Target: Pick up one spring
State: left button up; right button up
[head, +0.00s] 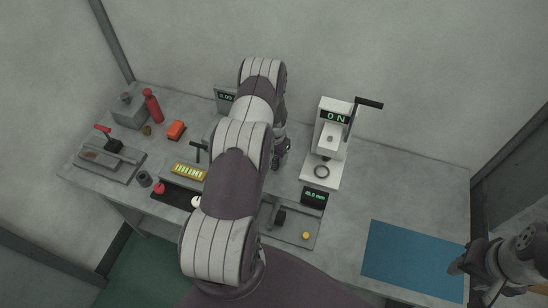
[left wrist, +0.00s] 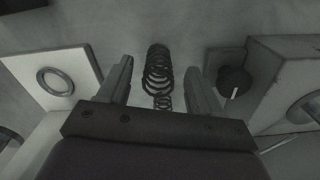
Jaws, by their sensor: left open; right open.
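Dark wire spring coils (left wrist: 158,75) show in the left wrist view, in a line between the two fingers of my left gripper (left wrist: 160,68). The coils look larger at the far end and smaller near the palm; I cannot tell whether they are one spring or several. My left gripper is open, with a finger on each side of the coils and gaps visible. In the head view my left arm hides the springs and most of that gripper. My right gripper (head: 472,268) is at the lower right of the head view, beside the blue mat, and is open.
A dark knob (left wrist: 234,82) on a grey box is close to the right finger. The blue mat (head: 414,260) is bare.

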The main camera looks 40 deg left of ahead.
pick_arm(q)
jog(key=shift+w+d+f, duration=0.1)
jog(key=shift+d+f, duration=0.05)
jog(key=c, duration=1.1)
